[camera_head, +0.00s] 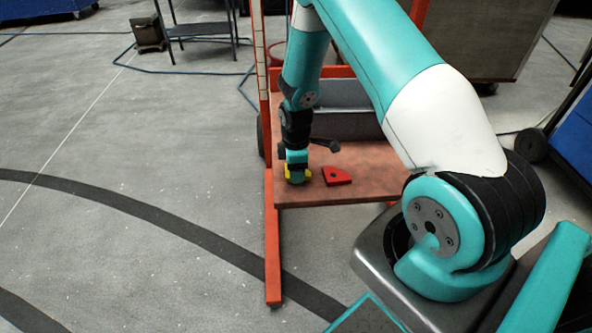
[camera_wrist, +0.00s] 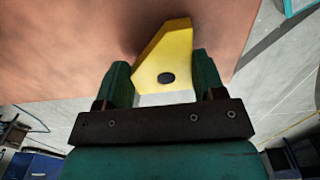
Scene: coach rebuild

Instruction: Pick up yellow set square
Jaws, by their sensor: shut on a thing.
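The yellow set square (camera_wrist: 172,52) is a flat yellow piece with a dark round hole. In the wrist view it sits between the two green fingers of my gripper (camera_wrist: 164,82), which are shut on it. In the head view only small bits of the set square (camera_head: 309,174) show around my gripper (camera_head: 296,180), low over the left front part of the reddish-brown shelf (camera_head: 300,194). I cannot tell whether the set square touches the shelf.
A red set square (camera_head: 337,176) lies on the shelf just right of my gripper. A dark tool (camera_head: 327,144) and a grey bin (camera_head: 345,123) are behind. An orange upright post (camera_head: 271,235) stands close at the left. Open floor lies left of it.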

